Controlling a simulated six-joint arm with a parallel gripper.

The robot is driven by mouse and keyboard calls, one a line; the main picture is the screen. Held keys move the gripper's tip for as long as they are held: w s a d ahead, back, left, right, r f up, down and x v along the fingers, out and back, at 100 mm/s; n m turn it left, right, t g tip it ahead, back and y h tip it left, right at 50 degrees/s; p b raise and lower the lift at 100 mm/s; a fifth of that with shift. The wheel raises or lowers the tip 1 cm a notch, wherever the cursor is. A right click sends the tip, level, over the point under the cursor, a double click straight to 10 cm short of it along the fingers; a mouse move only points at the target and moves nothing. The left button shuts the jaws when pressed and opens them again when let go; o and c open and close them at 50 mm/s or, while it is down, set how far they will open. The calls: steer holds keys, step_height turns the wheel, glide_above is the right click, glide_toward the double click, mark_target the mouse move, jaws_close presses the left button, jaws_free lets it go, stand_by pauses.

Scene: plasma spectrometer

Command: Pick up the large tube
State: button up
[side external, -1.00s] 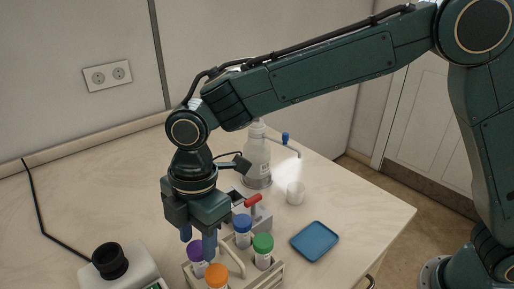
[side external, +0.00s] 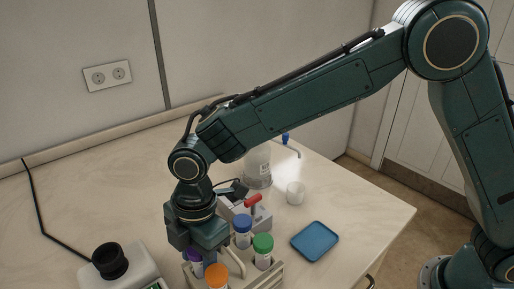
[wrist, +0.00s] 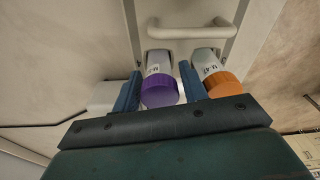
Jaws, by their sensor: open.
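Several capped tubes stand in a light rack (side external: 276,276): purple-capped (side external: 193,260), orange-capped (side external: 217,274), blue-capped (side external: 242,224) and green-capped (side external: 263,243). I cannot tell from size which is the large tube. My gripper (wrist: 160,72) is open and lowered over the rack's near-left corner, its blue fingers on either side of the purple-capped tube (wrist: 160,92). Contact between fingers and tube is not clear. The orange-capped tube (wrist: 223,84) stands just outside the right finger in the wrist view. The lower tubes are mostly hidden in the side view.
The rack's handle (wrist: 195,31) rises beyond the tubes. A blue tray (side external: 315,241) lies to the right, with a white cup (side external: 295,192) and a bottle (side external: 257,165) behind. A white device with a black top (side external: 110,261) stands left.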

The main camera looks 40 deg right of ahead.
jaws_close()
stand_by(0.5)
step_height(320, 180, up, 20)
stand_by(0.8)
stand_by(0.6)
